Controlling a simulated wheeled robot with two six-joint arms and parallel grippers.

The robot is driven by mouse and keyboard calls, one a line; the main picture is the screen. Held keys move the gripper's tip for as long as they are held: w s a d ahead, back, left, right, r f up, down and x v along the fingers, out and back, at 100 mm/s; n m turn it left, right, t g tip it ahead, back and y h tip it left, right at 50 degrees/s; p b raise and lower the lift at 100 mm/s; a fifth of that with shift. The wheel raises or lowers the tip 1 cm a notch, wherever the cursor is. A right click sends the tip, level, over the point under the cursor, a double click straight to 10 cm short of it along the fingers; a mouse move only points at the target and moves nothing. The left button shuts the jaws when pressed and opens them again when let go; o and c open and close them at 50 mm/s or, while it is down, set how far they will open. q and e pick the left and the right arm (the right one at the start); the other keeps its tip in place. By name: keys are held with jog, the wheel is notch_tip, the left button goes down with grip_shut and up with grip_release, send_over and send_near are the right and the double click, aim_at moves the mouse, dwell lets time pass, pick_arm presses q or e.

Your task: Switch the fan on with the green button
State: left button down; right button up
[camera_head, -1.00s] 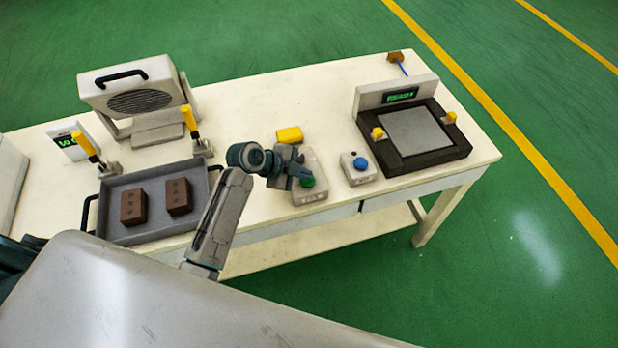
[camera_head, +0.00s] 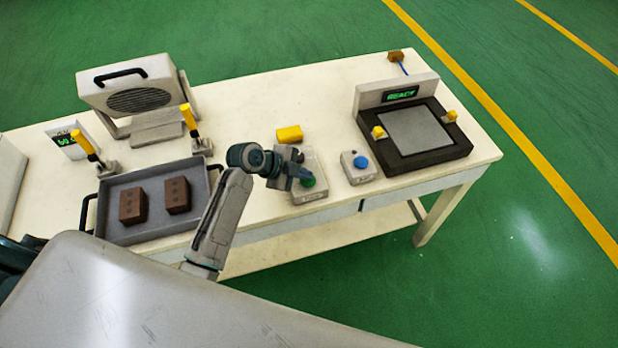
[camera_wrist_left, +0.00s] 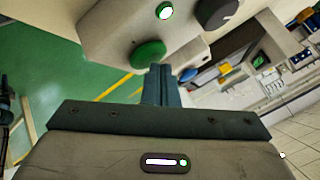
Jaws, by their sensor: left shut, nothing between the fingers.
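The fan (camera_head: 138,102) is a grey box with a black handle and a round grille, at the back left of the table. The green button (camera_head: 308,183) sits on a pale control box (camera_head: 312,163); it also shows in the left wrist view (camera_wrist_left: 148,54). My left gripper (camera_head: 303,179) is shut and empty over this box, partly covering it. In the left wrist view its fingertips (camera_wrist_left: 161,69) are close beside the green button; I cannot tell whether they touch. A dark button (camera_wrist_left: 214,12) and a lit white lamp (camera_wrist_left: 165,12) are on the same box. My right gripper is not in view.
A blue-button box (camera_head: 358,168) stands right of the control box. A yellow block (camera_head: 289,134) lies behind it. A grey tray (camera_head: 150,234) with two brown bricks is left. A black plate machine (camera_head: 432,160) with a green display is right. The table's back middle is clear.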

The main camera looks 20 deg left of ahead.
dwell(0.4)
pick_arm(q)
jog(key=shift+r+p, duration=0.3)
jog(key=shift+r, duration=0.1)
notch_tip(320, 180, up, 6)
jog(key=p, duration=0.4)
jog(key=shift+p, duration=0.3)
